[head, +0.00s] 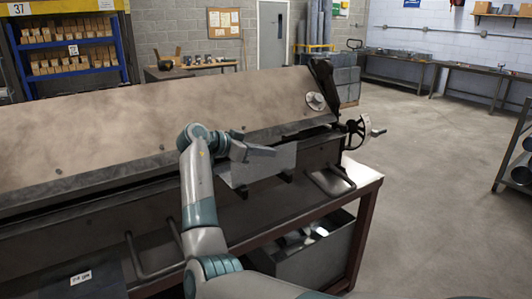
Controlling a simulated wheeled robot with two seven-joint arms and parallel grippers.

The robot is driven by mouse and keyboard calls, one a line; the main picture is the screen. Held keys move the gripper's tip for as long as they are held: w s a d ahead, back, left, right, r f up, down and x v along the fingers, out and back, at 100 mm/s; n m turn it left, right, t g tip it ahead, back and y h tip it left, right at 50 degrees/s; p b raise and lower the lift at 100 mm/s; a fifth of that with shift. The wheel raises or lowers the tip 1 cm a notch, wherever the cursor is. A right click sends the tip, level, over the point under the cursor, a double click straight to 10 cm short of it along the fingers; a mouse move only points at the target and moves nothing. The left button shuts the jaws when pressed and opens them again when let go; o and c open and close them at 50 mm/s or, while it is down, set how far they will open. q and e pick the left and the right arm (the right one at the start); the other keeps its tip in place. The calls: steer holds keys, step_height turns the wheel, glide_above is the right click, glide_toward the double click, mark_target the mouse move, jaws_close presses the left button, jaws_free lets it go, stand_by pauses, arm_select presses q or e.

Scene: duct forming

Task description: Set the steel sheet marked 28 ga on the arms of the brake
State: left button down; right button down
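The brake (150,125) is a long machine with a worn tan upper face, running across the left and middle of the head view. A small grey steel sheet (276,162) is at its front edge, over two short dark arms (285,179). My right gripper (268,152) is over the sheet's upper side, with its fingers pointing right. The fingers overlap the sheet in the picture, and whether they pinch it is not clear. No gauge mark can be read on the sheet. My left gripper is not in view.
A dark surface with a small white label (80,278) is at the lower left; its print is hard to read. A handwheel (358,132) sticks out at the brake's right end. A grey bin (308,254) with scraps stands below. The floor (425,170) at right is clear.

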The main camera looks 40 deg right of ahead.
steer(key=c, duration=1.9)
jaws_free()
steer(key=shift+c, duration=0.2)
steer(key=shift+f, duration=0.1)
